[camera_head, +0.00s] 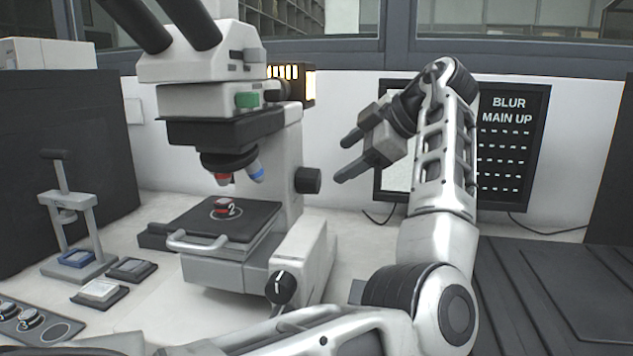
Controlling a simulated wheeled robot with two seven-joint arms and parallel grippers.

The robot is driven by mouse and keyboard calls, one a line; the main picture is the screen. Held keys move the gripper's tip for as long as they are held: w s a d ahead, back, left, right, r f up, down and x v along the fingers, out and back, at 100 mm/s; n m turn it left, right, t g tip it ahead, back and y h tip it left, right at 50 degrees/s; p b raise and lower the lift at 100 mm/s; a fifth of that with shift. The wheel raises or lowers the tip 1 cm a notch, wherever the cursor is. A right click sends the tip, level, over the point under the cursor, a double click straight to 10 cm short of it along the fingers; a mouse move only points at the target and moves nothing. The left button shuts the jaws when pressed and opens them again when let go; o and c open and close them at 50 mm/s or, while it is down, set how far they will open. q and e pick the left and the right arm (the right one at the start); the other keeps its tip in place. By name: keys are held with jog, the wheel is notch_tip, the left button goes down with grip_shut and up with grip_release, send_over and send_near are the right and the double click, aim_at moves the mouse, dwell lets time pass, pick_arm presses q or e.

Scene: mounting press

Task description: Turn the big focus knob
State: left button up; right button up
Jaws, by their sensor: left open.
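A white microscope (215,70) stands at the left centre. A round black knob with a white line (281,287) sits low on its base. Another black knob (308,180) sticks out from the right side of its column. The frame does not settle which is the big focus knob. My left gripper (343,158) is open and empty, its two fingers pointing left. It is right of the column knob, apart from it, and well above the base knob. My right gripper is not in view.
A dark display (510,145) reading "BLUR MAIN UP" stands behind my left arm. A red-and-black numbered piece (221,207) lies on the microscope stage (195,224). A small press (70,205) and trays are at left. A dark ribbed surface (560,290) lies right.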

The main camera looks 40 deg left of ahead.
aim_at(318, 176)
pick_arm(q)
jog(key=x, duration=1)
jog(key=shift+a+f, duration=0.1)
jog(key=c, duration=1)
